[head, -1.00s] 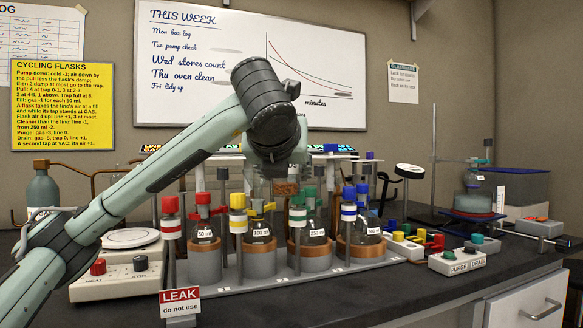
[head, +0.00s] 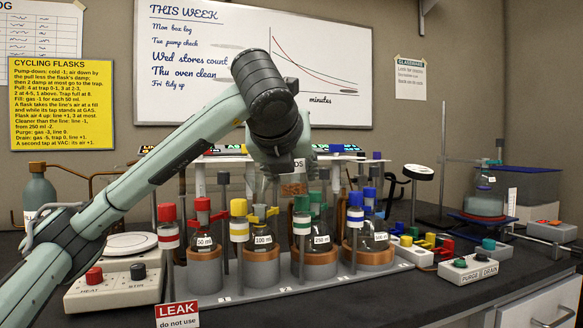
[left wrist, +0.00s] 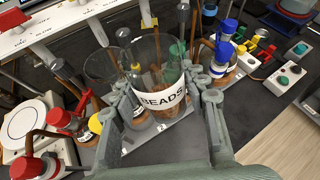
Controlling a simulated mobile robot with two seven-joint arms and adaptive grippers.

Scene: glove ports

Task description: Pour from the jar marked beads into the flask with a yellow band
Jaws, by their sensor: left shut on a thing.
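My left gripper (head: 284,162) is shut on the clear jar marked beads (head: 293,187), with brown beads low in it. In the left wrist view the gripper's fingers (left wrist: 170,112) stand either side of the jar (left wrist: 160,80), its label facing me. The jar looks about upright, above and behind the row of flasks. The flask with a yellow band (head: 263,238), labelled 100 ml, sits in a brown-collared holder, with a yellow tap above it. It stands below and slightly left of the jar in the head view. My right gripper is not in view.
Flasks with red (head: 203,244), green (head: 320,240) and blue (head: 374,237) taps share the rack (head: 300,285). Upright capped posts stand close around them. A hotplate (head: 115,285) is at left; a Leak sign (head: 177,314) stands in front.

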